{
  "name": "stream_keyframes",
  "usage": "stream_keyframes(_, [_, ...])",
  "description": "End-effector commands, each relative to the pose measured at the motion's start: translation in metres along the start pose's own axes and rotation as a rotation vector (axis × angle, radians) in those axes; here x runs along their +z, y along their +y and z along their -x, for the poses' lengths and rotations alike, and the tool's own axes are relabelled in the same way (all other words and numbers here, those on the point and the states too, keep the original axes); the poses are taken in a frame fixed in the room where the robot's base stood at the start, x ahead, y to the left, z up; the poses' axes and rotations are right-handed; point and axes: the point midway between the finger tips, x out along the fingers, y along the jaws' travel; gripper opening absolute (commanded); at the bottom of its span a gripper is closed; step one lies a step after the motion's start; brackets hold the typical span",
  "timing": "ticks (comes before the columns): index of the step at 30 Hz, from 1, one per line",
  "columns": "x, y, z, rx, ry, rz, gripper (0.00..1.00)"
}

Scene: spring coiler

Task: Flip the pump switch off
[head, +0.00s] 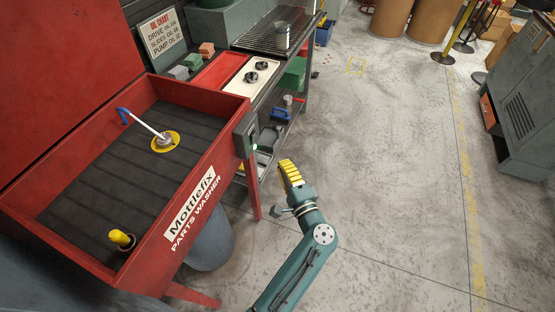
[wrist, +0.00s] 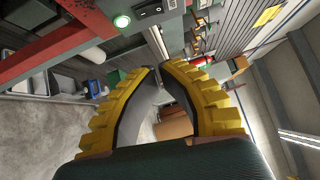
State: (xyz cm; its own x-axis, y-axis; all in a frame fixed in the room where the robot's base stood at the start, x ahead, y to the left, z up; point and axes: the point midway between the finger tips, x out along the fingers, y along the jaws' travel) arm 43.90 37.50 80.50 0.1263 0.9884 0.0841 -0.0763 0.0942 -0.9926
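The parts washer (head: 225,150) is a red basin on the left in the head view. Its dark control box (head: 245,135) is on the basin's right end, with a lit green light (head: 254,147). In the wrist view the green light (wrist: 122,21) glows at the top, beside a black pump switch (wrist: 149,11) with white marks. The switch's position is too small to tell. My gripper (head: 285,166) is right of and below the box, apart from it. Its yellow ridged fingers (wrist: 160,68) nearly meet at the tips, with nothing held between them.
A nozzle (head: 163,136) on a yellow base and a yellow-topped fitting (head: 121,239) stand in the basin. A shelved bench (head: 290,85) stands beyond the box. A grey bin (head: 212,245) is under the basin. Open floor (head: 390,150) lies right of my arm.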

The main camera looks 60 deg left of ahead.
Motion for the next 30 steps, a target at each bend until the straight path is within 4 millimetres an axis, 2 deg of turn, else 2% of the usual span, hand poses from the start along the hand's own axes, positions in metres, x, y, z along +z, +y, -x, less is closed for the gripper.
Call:
stream_keyframes(3, [0.001,0.002,-0.027,-0.002,-0.005,0.002,0.0])
stream_keyframes(10, [0.001,0.003,-0.078,-0.002,-0.004,0.002,0.0])
stream_keyframes(13, [0.013,0.001,-0.091,0.0,-0.004,0.001,0.0])
stream_keyframes(19, [0.027,0.0,-0.105,0.0,-0.001,0.001,0.0])
stream_keyframes(30, [0.027,-0.002,-0.105,0.001,0.003,0.003,0.0])
